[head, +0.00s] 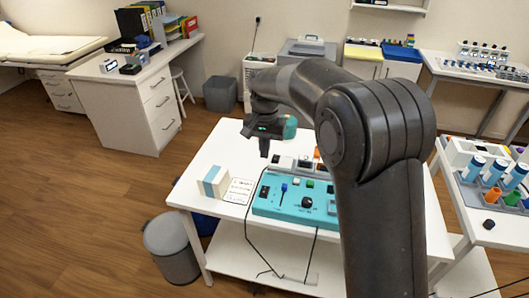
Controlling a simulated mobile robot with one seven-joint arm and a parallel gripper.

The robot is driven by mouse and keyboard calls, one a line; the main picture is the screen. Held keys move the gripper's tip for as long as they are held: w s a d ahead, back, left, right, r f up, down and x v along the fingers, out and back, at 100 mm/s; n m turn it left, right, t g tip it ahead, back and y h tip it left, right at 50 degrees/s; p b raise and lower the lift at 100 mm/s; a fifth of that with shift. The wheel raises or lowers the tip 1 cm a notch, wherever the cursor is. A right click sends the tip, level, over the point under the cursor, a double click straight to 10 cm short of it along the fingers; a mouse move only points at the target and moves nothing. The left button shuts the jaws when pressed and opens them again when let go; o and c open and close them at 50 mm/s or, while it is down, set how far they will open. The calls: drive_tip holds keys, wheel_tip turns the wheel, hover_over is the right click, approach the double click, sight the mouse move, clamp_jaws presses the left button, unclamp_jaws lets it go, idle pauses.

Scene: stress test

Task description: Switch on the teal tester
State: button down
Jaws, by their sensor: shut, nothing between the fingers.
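The teal tester (276,206) lies on the white table in the middle of the head view. Its top carries a blue-tipped lever, a black round knob, a small dark display at its left end and several coloured parts along its back. My gripper (264,154) is shut and empty, pointing down above the table just behind the tester's left part, apart from it as far as I can tell. My arm hides the tester's right end. Which control is the power switch is too small to tell.
A white and blue box (213,182) and a printed card (239,191) lie left of the tester. Dark cables hang over the table's front edge. A grey bin (171,248) stands at the table's left. A side table at right holds blue-capped bottles (494,172).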

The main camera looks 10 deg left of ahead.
sight(264, 192)
drive_tip(key=shift+w+d+r+g, duration=0.1)
drive_tip(key=shift+w+g, duration=0.2)
drive_tip(key=shift+g, duration=0.4)
drive_tip(key=f, duration=0.4)
drive_tip(key=s+f, duration=0.1)
drive_tip(key=f, duration=0.4)
drive_tip(key=s+f, duration=0.1)
drive_tip(key=f, duration=0.4)
